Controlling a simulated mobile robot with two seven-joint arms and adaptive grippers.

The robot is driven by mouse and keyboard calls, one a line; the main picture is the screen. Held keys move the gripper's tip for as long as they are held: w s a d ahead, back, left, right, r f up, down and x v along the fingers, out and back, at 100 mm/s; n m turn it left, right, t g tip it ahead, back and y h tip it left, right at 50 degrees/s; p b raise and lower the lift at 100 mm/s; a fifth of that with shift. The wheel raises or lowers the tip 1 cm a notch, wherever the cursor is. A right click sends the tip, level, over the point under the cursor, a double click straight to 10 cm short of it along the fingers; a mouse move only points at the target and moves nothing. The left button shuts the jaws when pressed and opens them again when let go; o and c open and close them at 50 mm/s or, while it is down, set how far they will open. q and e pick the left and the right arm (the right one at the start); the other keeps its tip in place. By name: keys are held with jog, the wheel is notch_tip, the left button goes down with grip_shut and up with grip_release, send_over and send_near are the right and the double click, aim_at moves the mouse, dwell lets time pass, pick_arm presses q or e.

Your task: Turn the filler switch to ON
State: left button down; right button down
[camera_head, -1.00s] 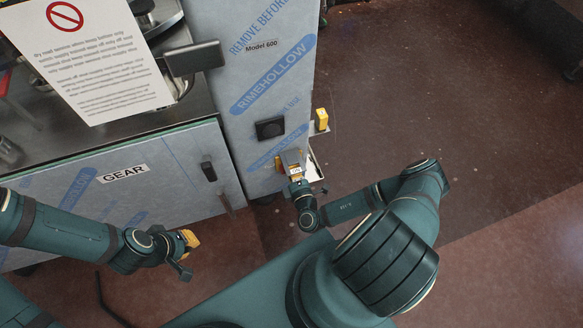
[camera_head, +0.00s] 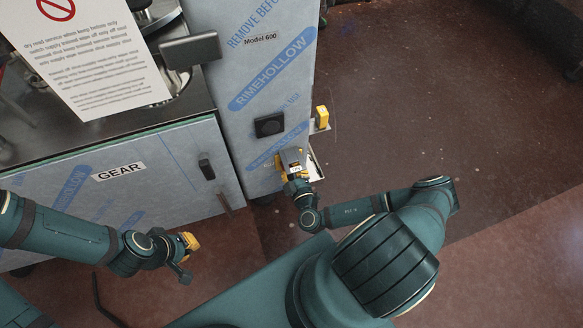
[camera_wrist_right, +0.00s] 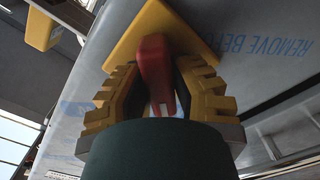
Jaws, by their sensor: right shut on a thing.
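The filler is a tall grey cabinet (camera_head: 235,85) wrapped in blue-printed film. In the right wrist view its switch is a red handle (camera_wrist_right: 154,65) on a yellow plate (camera_wrist_right: 135,40). My right gripper (camera_head: 291,158) is at the lower right edge of the cabinet. In the right wrist view its yellow fingers (camera_wrist_right: 160,95) are on either side of the red handle and shut on it. The head view hides the handle behind the gripper. My left gripper (camera_head: 190,241) hangs over the floor before the GEAR cabinet, away from the switch; its opening is unclear.
A yellow block (camera_head: 322,117) sits on the cabinet's side, just above my right gripper. A black square fitting (camera_head: 269,125) is on its front. The GEAR cabinet (camera_head: 140,190) stands left, with a white notice (camera_head: 95,65) above. The floor (camera_head: 450,110) at right is clear.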

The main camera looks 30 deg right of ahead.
jog(key=m+b, duration=0.1)
jog(key=m, duration=0.4)
jog(key=shift+m+b, duration=0.3)
jog(key=shift+b, duration=0.05)
jog(key=shift+r+m+b, duration=0.1)
jog(key=shift+m+b, duration=0.6)
jog(key=shift+m, duration=1.5)
jog(key=shift+w, duration=0.1)
jog(key=c, duration=0.8)
grip_release()
